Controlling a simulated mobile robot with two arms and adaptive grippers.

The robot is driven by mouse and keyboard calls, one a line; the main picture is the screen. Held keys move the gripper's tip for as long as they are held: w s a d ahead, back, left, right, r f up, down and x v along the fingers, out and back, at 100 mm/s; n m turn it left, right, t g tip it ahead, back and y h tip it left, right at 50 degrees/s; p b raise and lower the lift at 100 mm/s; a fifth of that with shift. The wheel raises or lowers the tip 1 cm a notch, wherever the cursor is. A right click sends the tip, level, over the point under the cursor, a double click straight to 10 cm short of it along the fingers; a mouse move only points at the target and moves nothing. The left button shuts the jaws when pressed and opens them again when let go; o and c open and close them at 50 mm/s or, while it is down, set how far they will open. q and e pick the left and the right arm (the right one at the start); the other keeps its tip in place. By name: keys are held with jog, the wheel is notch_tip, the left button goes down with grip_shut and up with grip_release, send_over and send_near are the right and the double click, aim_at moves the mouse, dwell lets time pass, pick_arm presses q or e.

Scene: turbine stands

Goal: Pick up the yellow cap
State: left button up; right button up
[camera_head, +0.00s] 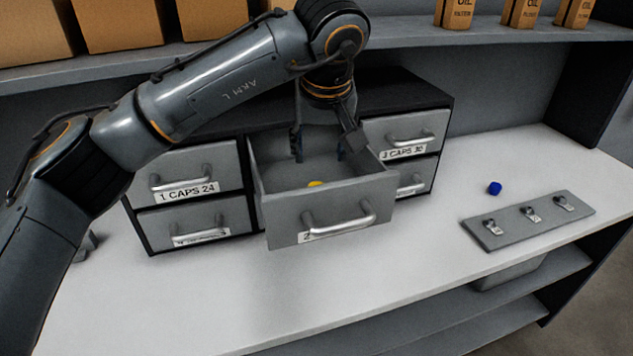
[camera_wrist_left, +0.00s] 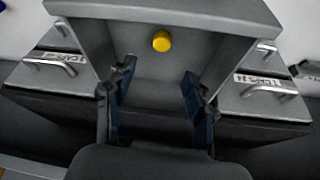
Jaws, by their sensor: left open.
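The yellow cap (camera_head: 316,184) lies on the floor of the pulled-out middle drawer (camera_head: 333,229), and only part of it shows in the head view. In the left wrist view the cap (camera_wrist_left: 162,41) is whole, near the drawer's front panel. My left gripper (camera_head: 322,158) points down into the drawer, behind the cap. In the left wrist view its fingers (camera_wrist_left: 155,95) are spread wide, with nothing between them, and the cap lies ahead of the gap. My right gripper is not in view.
The drawer's side walls stand close on both sides of my left gripper. Shut drawers flank it in the cabinet (camera_head: 192,170). A blue cap (camera_head: 494,188) and a grey plate with several clips (camera_head: 528,220) lie on the white counter at right. Boxes stand on the shelf above.

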pick_arm(q)
jog(key=x, duration=0.2)
jog(key=p+x, duration=0.1)
jog(key=x, duration=0.2)
jog(key=shift+s+f, duration=0.15)
jog(key=shift+f, duration=0.25)
jog(key=p+x, duration=0.2)
jog(key=shift+a+f, duration=0.15)
jog(key=shift+f, duration=0.2)
jog(key=p+x, duration=0.1)
jog(key=x, duration=0.1)
jog(key=shift+w+f, duration=0.2)
jog(key=shift+w, duration=0.05)
jog(key=shift+w+f, duration=0.2)
jog(key=shift+f, duration=0.25)
jog(key=shift+c, duration=0.2)
jog(key=c, duration=0.9)
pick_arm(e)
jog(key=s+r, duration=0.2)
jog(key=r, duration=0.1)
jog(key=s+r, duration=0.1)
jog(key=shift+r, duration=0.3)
